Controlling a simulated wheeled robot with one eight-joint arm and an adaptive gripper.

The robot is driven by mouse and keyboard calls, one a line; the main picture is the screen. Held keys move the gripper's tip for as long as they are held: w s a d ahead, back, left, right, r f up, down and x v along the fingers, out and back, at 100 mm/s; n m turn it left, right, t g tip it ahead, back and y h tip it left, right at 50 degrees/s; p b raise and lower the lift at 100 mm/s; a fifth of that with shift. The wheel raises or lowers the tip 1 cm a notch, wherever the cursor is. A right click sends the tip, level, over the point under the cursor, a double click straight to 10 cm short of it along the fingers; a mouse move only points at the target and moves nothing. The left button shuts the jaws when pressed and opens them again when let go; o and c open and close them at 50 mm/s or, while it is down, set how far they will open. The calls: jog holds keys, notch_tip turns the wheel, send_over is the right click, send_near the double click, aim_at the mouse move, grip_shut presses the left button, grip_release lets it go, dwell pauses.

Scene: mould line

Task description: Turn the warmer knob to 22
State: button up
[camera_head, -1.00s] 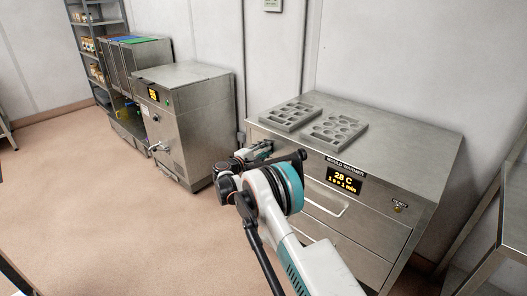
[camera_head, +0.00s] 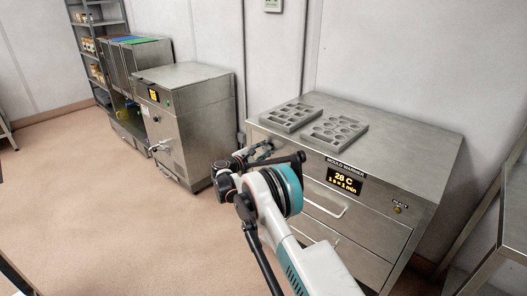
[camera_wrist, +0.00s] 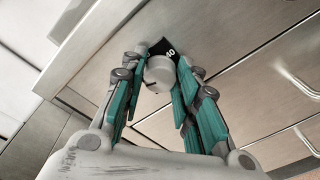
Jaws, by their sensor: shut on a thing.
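The mould warmer (camera_head: 385,205) is a steel cabinet with drawers at the right in the head view. Its display (camera_head: 344,181) reads 28 C, with a second line below that seems to say 1 s = 1 min. The warmer knob (camera_wrist: 159,73) is a pale round knob with a dark mark, in the wrist view. A black plate behind it shows the number 40. My gripper (camera_wrist: 160,80) has one finger on each side of the knob and is shut on it. In the head view my gripper (camera_head: 258,152) is at the warmer's left front, and my arm hides the knob.
Two grey moulds (camera_head: 335,130) lie on top of the warmer. A drawer handle (camera_head: 324,206) sticks out of the front beside my arm. A steel machine (camera_head: 190,115) stands to the left, with open floor in front. A steel table (camera_head: 500,240) is at the right edge.

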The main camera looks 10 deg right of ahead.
jog(key=o, duration=1.1)
jog(key=shift+c, duration=0.2)
jog(key=shift+a, duration=0.1)
jog(key=f+v, duration=0.1)
jog(key=v, duration=1.1)
jog(key=shift+r, duration=0.4)
